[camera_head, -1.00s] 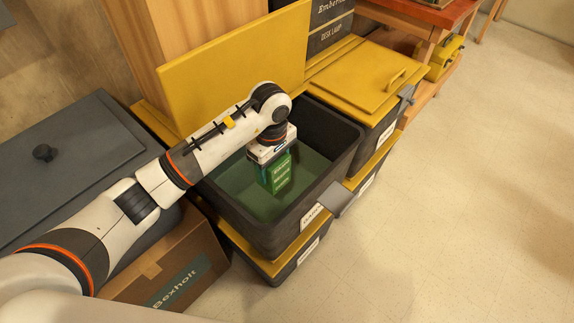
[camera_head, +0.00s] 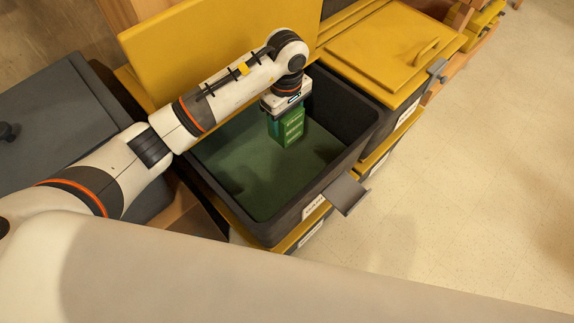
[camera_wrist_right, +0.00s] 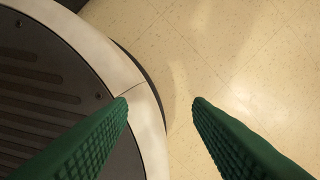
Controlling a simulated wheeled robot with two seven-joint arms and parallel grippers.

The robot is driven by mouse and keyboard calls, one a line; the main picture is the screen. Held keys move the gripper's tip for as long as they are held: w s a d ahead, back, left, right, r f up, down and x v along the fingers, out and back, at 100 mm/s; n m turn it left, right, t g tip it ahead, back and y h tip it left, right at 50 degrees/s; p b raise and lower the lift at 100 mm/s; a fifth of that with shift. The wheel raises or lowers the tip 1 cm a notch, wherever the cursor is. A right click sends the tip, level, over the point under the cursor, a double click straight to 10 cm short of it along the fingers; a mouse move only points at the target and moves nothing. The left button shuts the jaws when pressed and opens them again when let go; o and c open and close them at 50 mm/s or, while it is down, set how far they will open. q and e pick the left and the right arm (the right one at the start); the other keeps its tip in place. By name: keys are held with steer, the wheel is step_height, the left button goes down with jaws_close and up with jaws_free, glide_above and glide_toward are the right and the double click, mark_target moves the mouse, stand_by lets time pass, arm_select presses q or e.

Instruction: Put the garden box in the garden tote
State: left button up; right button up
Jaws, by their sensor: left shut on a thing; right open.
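The garden box (camera_head: 292,126) is a small green carton with pale lettering. My left gripper (camera_head: 283,120) is shut on it and holds it upright inside the mouth of the garden tote (camera_head: 273,230). The tote is a dark grey bin with a green floor, and its yellow lid stands open at the back. I cannot tell whether the box touches the tote floor. My right gripper (camera_wrist_right: 160,100) is open and empty, with green ribbed fingers above the floor in the right wrist view.
A closed tote with a yellow lid (camera_head: 385,55) stands to the right. A dark grey lidded bin (camera_head: 55,135) is at the left. A grey latch plate (camera_head: 346,194) sticks out from the garden tote's front. The tiled floor (camera_head: 450,200) at right is clear.

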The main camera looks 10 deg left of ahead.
arm_select(q)
step_height(320, 180, down, 5)
steer(key=b, duration=0.4)
steer(key=shift+f, duration=0.1)
steer(key=shift+f+b, duration=0.25)
steer(key=shift+b, duration=0.05)
step_height(320, 180, down, 10)
steer(key=shift+r+b, duration=0.2)
steer(key=shift+b, duration=0.35)
arm_select(e)
steer(key=w+a+r, duration=0.1)
steer(key=w+r, duration=0.4)
steer(key=w, duration=0.4)
steer(key=shift+a+r+t, duration=0.25)
steer(key=shift+r+t, duration=0.15)
steer(key=shift+w+r, duration=0.1)
arm_select(q)
steer(key=shift+f, duration=0.15)
steer(key=o, duration=1.1)
steer(key=shift+c, duration=0.2)
arm_select(e)
steer(key=shift+w+r, duration=0.1)
steer(key=shift+r, duration=0.15)
